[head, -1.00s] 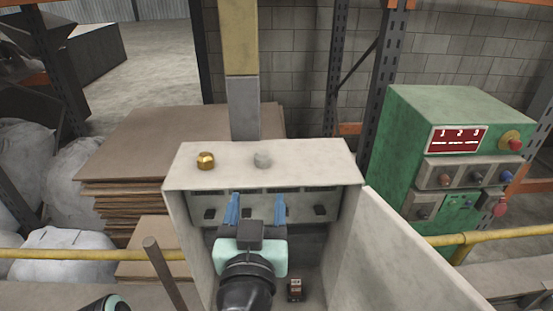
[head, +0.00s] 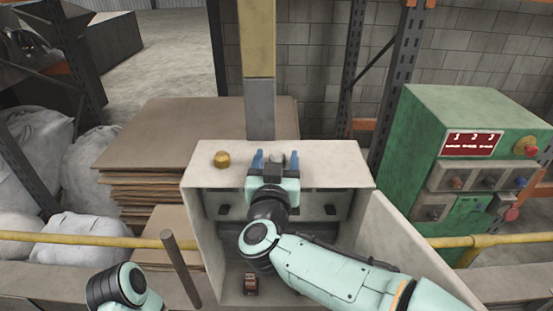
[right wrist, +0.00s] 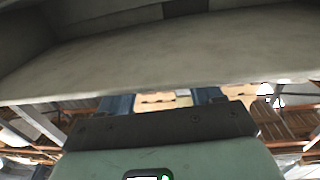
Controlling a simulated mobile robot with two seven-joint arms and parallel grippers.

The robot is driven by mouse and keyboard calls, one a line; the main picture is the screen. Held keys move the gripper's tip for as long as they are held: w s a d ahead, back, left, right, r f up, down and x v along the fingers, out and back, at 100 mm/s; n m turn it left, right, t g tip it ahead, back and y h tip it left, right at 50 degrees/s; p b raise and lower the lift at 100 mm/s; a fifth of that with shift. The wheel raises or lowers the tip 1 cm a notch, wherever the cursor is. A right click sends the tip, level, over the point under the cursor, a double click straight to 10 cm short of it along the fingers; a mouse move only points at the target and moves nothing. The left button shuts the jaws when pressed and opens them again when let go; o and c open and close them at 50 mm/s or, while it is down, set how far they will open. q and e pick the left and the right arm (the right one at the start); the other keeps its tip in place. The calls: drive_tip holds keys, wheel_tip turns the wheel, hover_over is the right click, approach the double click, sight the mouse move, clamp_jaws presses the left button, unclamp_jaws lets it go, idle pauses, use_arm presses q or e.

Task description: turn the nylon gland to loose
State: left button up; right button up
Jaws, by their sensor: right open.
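The grey nylon gland (head: 277,157) sits on top of the pale box (head: 330,174), to the right of a brass gland (head: 221,159). My right gripper (head: 276,158) is open at the front edge of the box's top. Its blue fingers show on either side of the grey gland in the head view, with nothing gripped. I cannot tell whether they reach around it or stay in front. The right wrist view shows the gripper (right wrist: 160,103) empty, with the box's pale edge (right wrist: 160,75) close by and no gland visible. My left gripper is out of view.
The box's door (head: 400,240) hangs open to the right. Stacked brown sheets (head: 160,145) lie behind left.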

drive_tip(key=shift+s, duration=0.1)
drive_tip(key=c, duration=1.1)
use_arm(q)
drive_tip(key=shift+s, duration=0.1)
use_arm(e)
drive_tip(key=shift+o, duration=0.2)
